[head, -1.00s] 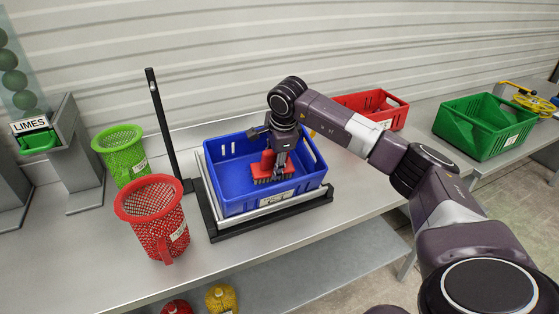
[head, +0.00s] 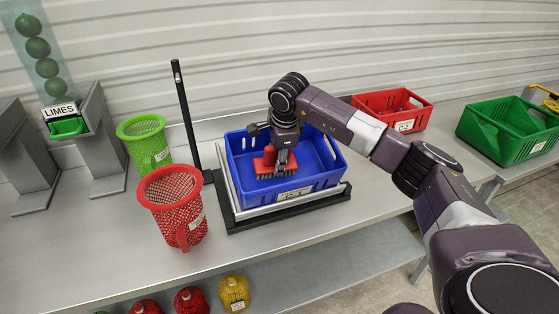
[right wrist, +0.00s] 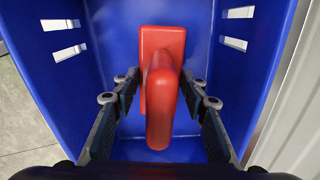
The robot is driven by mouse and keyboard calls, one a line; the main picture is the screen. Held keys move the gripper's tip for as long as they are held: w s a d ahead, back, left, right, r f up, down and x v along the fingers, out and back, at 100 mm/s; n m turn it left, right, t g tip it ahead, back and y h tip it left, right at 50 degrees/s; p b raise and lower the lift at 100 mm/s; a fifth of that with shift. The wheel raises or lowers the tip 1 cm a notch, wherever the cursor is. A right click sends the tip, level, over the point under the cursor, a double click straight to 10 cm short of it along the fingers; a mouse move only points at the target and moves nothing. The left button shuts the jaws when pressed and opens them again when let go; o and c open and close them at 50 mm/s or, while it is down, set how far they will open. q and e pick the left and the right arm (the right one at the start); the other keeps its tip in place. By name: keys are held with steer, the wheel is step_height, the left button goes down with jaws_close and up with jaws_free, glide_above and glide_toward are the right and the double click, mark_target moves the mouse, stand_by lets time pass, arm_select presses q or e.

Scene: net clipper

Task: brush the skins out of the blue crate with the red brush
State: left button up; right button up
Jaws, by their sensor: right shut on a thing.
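The blue crate (head: 315,187) sits on a framed platform on the bench. The red brush (head: 268,158) is inside it, handle up and dark bristles down near the crate floor. My right gripper (head: 284,167) reaches into the crate from above and is shut on the brush. In the right wrist view, the brush (right wrist: 160,95) stands between the two fingers (right wrist: 161,88), with blue crate walls around it. I see no skins on the visible parts of the crate floor; the area under the brush and gripper is hidden. My left gripper is not in view.
A dark upright post (head: 186,115) stands just left of the crate. A red mesh basket (head: 175,205) and a green one (head: 146,140) stand further left. A red crate (head: 370,103) is behind right, a green crate (head: 490,135) far right. Bench front left is clear.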

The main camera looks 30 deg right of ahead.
steer(key=shift+w+d+r, duration=0.15)
steer(key=shift+w+r, duration=0.05)
steer(key=shift+w, duration=0.25)
steer(key=shift+s+d+f+b, duration=0.15)
steer(key=shift+s+d, duration=0.15)
steer(key=shift+d, duration=0.75)
steer(key=shift+s+d+r+b, duration=0.15)
steer(key=shift+s+d, duration=0.15)
steer(key=shift+d, duration=0.75)
steer(key=shift+s+d, duration=0.2)
steer(key=shift+d, duration=0.5)
steer(key=shift+s+d, duration=0.15)
steer(key=shift+d, duration=0.5)
steer(key=shift+w+a+p, duration=0.2)
steer(key=shift+w+a, duration=0.05)
steer(key=shift+a, duration=0.55)
steer(key=shift+w+a+p, duration=0.2)
steer(key=shift+a, duration=0.55)
steer(key=shift+w+a+f, duration=0.1)
steer(key=shift+w+a, duration=0.15)
steer(key=shift+a, duration=0.75)
steer(key=shift+w+a, duration=0.2)
steer(key=shift+a, duration=0.8)
